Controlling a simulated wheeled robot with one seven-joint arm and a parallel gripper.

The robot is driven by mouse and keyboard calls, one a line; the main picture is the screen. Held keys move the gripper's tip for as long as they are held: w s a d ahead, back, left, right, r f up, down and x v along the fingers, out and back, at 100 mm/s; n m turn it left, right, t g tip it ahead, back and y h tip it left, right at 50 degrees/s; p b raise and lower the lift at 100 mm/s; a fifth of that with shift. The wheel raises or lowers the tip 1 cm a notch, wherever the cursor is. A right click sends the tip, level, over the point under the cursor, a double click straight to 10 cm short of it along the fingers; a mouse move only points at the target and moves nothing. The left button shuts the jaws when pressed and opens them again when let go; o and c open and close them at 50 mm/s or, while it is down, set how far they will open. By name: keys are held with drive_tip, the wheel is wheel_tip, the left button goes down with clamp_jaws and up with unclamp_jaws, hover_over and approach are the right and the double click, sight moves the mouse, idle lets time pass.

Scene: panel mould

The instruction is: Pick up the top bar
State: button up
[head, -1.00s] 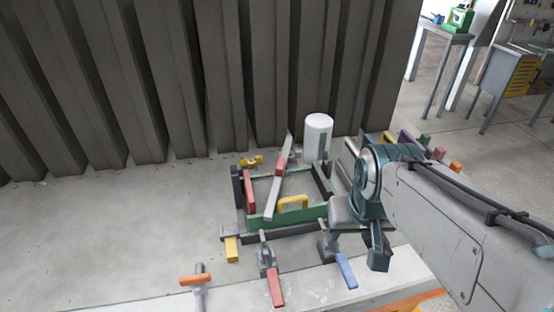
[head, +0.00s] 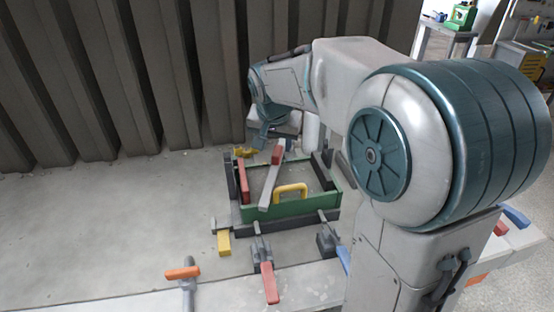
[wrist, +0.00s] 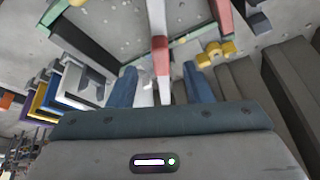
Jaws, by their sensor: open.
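The top bar, taken as the loose grey bar (head: 268,189) with a red grip section, lies slantwise across the top of a green-sided mould frame (head: 236,214). In the wrist view the bar (wrist: 157,18) runs down between my fingers, its red part in the middle. My gripper (wrist: 160,72) is open, with one blue finger on each side of the bar. I cannot tell how high the fingers are above it. In the head view my wrist is over the bar's far end, and the fingertips are not clear there.
A yellow handle (head: 291,188) stands on the frame's near side. A second red-topped bar (head: 243,180) lies at its left. Clamps with red (head: 269,283) and yellow (head: 224,242) handles stand around it. A ribbed wall (head: 150,80) rises close behind. The bench at left is clear.

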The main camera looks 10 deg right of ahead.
sight(277, 160)
drive_tip(key=x, duration=0.9)
drive_tip(key=shift+a+f, duration=0.1)
drive_tip(key=shift+f, duration=0.2)
clamp_jaws()
